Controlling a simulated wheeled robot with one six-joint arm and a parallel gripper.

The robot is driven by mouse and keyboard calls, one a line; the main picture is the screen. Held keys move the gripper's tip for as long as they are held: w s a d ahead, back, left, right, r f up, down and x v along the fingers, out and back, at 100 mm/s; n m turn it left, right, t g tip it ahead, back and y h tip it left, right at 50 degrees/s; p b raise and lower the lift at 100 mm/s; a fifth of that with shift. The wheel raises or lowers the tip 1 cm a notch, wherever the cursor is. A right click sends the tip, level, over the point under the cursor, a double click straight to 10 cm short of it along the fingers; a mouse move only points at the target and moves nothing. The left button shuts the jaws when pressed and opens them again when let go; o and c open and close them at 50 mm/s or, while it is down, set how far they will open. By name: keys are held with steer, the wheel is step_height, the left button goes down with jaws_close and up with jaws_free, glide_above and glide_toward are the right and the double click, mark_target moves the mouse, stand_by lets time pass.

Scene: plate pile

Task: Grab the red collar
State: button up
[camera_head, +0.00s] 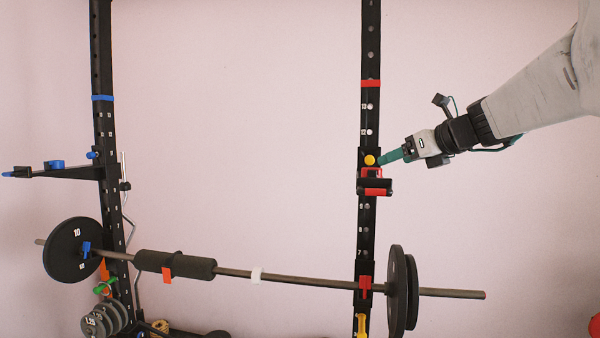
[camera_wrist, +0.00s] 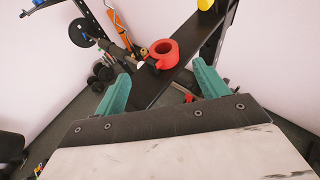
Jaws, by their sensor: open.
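The red collar (camera_wrist: 164,53) is a ring with a short tab, sitting on a black safety arm (camera_wrist: 152,88) in the wrist view. In the head view the red collar (camera_head: 371,172) shows small on the right upright, just below a yellow knob (camera_head: 370,160). My gripper (camera_wrist: 161,71) has its two teal fingers apart, one on each side of the collar in the picture, with nothing between them. In the head view my gripper (camera_head: 382,160) comes in from the right, with its tips close to the yellow knob and the collar. I cannot tell the exact gap to the collar.
A loaded barbell (camera_head: 310,281) with a black pad (camera_head: 175,264) crosses the rack lower down. A blue-marked safety arm (camera_head: 65,172) juts from the left upright. Small plates (camera_head: 103,319) hang at the lower left. The space between the uprights above the bar is clear.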

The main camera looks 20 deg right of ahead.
steer(key=x, duration=0.8)
steer(key=shift+w+d, duration=0.2)
steer(key=shift+w, duration=0.15)
steer(key=c, duration=1)
